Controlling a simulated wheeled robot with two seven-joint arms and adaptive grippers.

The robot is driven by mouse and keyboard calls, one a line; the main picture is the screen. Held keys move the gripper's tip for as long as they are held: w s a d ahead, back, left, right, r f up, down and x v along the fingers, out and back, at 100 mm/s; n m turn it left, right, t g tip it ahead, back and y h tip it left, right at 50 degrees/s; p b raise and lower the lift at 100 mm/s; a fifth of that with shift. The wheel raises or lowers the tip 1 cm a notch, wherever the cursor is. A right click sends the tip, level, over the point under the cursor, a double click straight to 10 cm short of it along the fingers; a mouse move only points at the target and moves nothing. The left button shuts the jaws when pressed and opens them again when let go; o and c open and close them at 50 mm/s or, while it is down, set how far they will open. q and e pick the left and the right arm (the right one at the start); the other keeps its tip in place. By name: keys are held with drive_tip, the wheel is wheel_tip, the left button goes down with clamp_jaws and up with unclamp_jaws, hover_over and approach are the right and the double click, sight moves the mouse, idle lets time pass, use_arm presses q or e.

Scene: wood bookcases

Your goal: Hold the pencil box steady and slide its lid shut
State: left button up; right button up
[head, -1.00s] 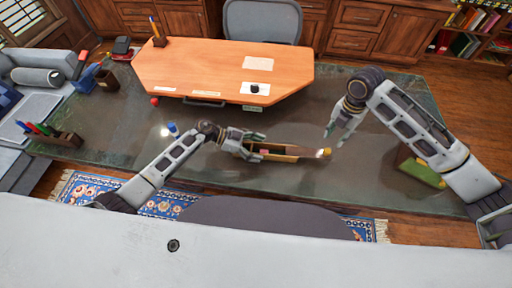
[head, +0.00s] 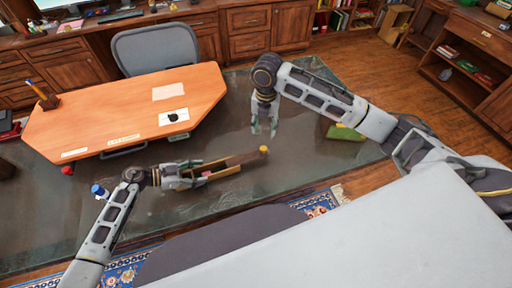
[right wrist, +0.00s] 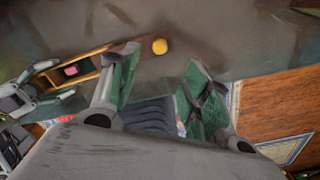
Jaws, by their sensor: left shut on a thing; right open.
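The pencil box (head: 228,171) is a narrow wooden box on the glass table, partly open, with a pink item inside it. Its brown lid (head: 240,159) sticks out at the right, and a yellow knob (head: 263,149) shows at the lid's far end. My left gripper (head: 203,172) is shut on the box's left end, hiding part of it. My right gripper (head: 264,130) is open and empty, just beyond the knob and apart from it. In the right wrist view, the box (right wrist: 88,68) and knob (right wrist: 160,46) show beyond my right fingers (right wrist: 162,72).
An orange wooden board (head: 125,108) with papers lies behind the box. A blue object (head: 100,191) stands near my left wrist. A green and yellow item (head: 345,132) lies to the right under my right arm. Bare glass (head: 300,165) lies right of the knob.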

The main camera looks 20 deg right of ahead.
sight(264, 148)
drive_tip(key=shift+f, duration=0.1)
drive_tip(key=shift+f, duration=5.95)
clamp_jaws()
